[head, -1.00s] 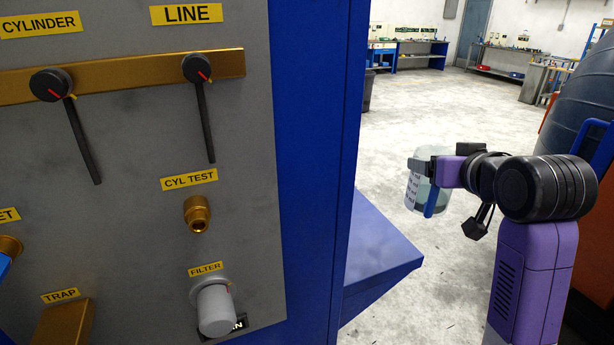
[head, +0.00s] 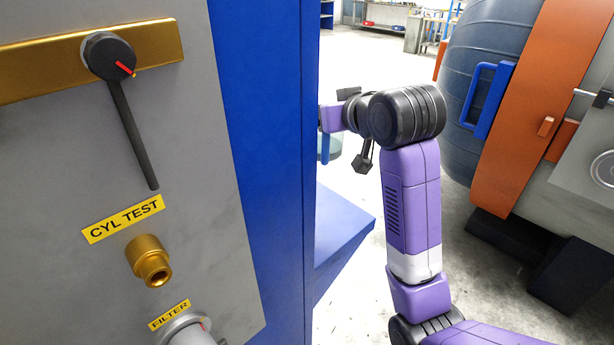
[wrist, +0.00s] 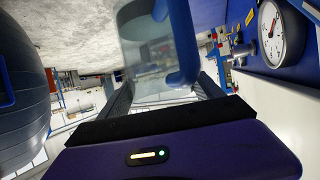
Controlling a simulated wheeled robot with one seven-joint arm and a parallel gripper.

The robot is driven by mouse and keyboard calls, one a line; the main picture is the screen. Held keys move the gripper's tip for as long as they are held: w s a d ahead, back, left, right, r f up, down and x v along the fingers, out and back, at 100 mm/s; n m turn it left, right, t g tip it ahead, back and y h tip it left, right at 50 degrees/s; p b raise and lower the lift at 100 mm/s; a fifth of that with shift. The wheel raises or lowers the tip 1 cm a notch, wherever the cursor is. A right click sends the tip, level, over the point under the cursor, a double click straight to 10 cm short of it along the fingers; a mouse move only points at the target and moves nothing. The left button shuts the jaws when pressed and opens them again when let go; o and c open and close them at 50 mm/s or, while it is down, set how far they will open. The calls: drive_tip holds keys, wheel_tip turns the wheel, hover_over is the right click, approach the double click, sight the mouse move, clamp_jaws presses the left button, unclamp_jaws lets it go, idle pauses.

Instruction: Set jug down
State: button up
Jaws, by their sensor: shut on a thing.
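The jug (wrist: 150,40) is a clear vessel with a blue handle (wrist: 185,40), and it fills the upper middle of the wrist view between my gripper's fingers. In the head view only a small part of the jug (head: 334,150) shows, behind my gripper (head: 328,120). The blue cabinet edge hides the rest of it. My gripper is shut on the jug and holds it beside the cabinet, off to the right of the panel.
A blue shelf (head: 338,228) juts from the cabinet's side below my gripper; its visible top is bare. The grey panel (head: 215,215) with knobs and fittings stands at left. A dark tank (head: 485,60) and an orange-framed machine (head: 515,110) stand at right.

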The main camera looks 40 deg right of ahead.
wheel_tip(320, 180, down, 18)
drive_tip(key=shift+p, duration=0.4)
drive_tip(key=o, duration=2)
drive_tip(key=shift+r, duration=0.1)
drive_tip(key=b+v, duration=0.1)
drive_tip(key=v, duration=1.1)
drive_tip(key=shift+s, duration=0.1)
